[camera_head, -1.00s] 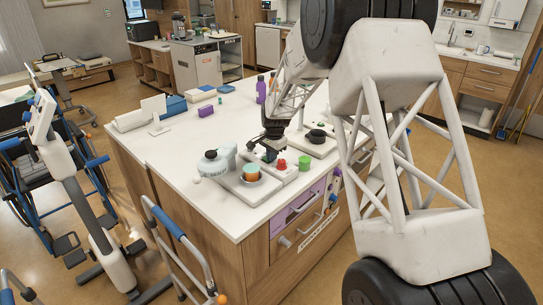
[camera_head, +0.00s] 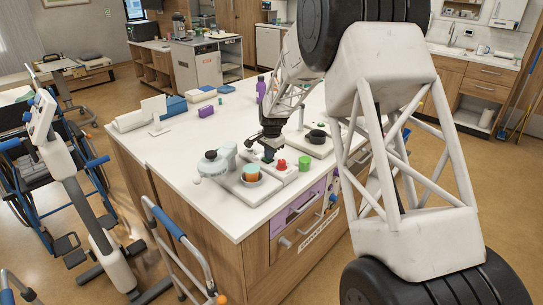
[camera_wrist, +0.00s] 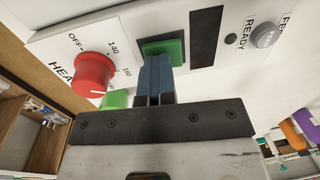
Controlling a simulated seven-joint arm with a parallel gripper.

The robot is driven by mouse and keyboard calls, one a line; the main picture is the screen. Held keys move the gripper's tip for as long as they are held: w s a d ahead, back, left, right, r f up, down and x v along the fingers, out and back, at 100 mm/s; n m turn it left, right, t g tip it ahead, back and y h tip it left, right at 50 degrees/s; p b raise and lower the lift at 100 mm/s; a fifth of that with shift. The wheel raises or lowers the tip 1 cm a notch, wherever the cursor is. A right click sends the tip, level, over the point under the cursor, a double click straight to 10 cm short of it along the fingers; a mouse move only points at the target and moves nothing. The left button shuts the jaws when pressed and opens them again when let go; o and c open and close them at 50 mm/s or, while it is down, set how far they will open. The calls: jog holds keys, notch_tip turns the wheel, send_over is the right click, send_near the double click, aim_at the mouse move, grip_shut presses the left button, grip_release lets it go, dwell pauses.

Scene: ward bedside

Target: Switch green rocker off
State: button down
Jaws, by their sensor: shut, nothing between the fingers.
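The green rocker (camera_wrist: 163,48) sits in a dark frame on a white panel, at the top middle of the wrist view. My gripper (camera_wrist: 157,60) is shut, with its blue fingers pressed together and nothing between them. Its fingertips overlap the lower edge of the rocker in the picture; whether they touch it I cannot tell. Which way the rocker is tipped is not clear. In the head view my gripper (camera_head: 269,154) points down at the small white panel on the counter, and the rocker is not distinguishable there.
A red knob (camera_wrist: 93,73) with a number scale is left of the rocker; it also shows in the head view (camera_head: 281,164). A dark slot (camera_wrist: 207,32) and grey button (camera_wrist: 265,36) are to the right.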

jog(key=shift+s+a+f, duration=0.15)
jog(key=shift+s+f, duration=0.1)
jog(key=shift+f, duration=0.45)
notch_tip(320, 180, up, 15)
jog(key=d, duration=0.1)
jog(key=shift+s+d+r, duration=0.15)
jog(key=shift+s+r, duration=0.05)
dwell(0.3)
jog(key=s+d+r+n+t, duration=0.15)
jog(key=s+d+r, duration=0.4)
jog(key=s, duration=0.85)
jog(key=s+d+r+n+g, duration=0.1)
jog(key=s+d+r+n, duration=0.4)
jog(key=s, duration=0.9)
jog(key=s+d+f+n, duration=0.1)
jog(key=s+d+f, duration=0.1)
jog(key=s, duration=1.2)
jog(key=s+d+f+n+t, duration=0.1)
jog(key=s+d+f, duration=0.1)
jog(key=s, duration=1.3)
jog(key=shift+s+d+f+h, duration=0.2)
jog(key=shift+s+d+h, duration=0.1)
jog(key=shift+h, duration=0.1)
